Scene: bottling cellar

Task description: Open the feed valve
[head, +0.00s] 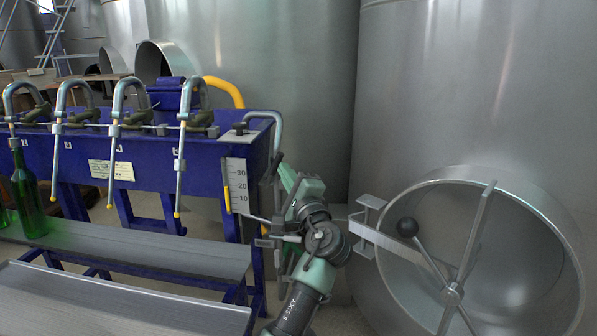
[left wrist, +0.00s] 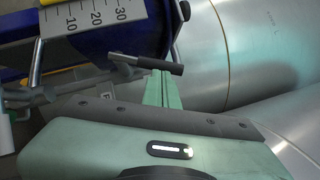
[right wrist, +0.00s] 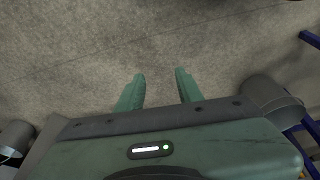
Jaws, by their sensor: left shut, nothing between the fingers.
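The black bar handle (head: 272,167), which looks like the feed valve's lever, is at the right end of the blue filler. In the left wrist view the black handle (left wrist: 146,63) lies crosswise at the fingertips, on a grey stem. My left gripper (head: 285,172) is shut and empty, its tips right at the handle; whether they touch it I cannot tell. The shut fingers also show in the left wrist view (left wrist: 163,76). My right gripper (right wrist: 160,76) is open and empty above bare concrete floor, outside the head view.
The blue filler (head: 210,155) has several spouts and a level scale (head: 238,187). A green bottle (head: 27,195) stands under the leftmost spout. A steel tank (head: 470,90) with a round manway (head: 577,250) and black-knobbed spokes (head: 407,227) is close on the right. Metal benches (head: 140,250) lie in front.

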